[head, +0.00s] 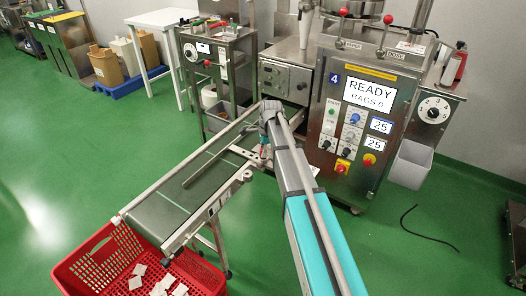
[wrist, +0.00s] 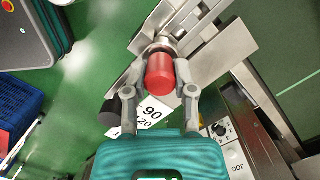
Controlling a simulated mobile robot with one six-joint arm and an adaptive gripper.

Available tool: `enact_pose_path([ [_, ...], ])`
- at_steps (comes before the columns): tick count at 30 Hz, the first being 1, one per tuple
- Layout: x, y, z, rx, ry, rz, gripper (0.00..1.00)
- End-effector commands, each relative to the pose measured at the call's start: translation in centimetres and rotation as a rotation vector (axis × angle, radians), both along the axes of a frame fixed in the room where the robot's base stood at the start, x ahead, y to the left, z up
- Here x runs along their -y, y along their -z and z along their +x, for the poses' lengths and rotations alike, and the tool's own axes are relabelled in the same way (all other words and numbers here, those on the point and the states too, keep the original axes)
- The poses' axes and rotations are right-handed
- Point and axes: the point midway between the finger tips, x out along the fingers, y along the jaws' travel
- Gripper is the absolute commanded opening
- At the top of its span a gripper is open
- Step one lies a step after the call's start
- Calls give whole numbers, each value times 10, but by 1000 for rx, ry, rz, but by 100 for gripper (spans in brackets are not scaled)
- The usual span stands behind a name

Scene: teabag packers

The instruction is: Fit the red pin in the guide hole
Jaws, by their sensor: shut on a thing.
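The red pin (wrist: 160,72) shows its round red end and side in the wrist view. My gripper (wrist: 160,80) is shut on it, with one finger on each side. Beyond the pin is a round metal collar on a grey metal guide bracket (wrist: 205,42). The pin covers the guide hole, and I cannot tell whether its tip is inside. In the head view my gripper (head: 264,153) is at the right side of the conveyor, where a small bit of red shows and my arm hides much of the rest.
The conveyor (head: 160,206) runs down to a red crate (head: 78,272) with several white bags. A steel packing machine (head: 318,125) stands behind my arm. A panel with a dial (wrist: 222,128) and a scale label (wrist: 152,113) are near my gripper.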

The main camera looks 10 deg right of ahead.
Motion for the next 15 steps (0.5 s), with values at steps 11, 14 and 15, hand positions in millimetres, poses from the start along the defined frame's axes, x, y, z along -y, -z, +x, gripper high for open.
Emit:
enact_pose_path([
  [11, 0, 5, 0, 0, 0, 0, 49],
  [14, 0, 5, 0, 0, 0, 0, 68],
  [15, 0, 5, 0, 0, 0, 0, 74],
])
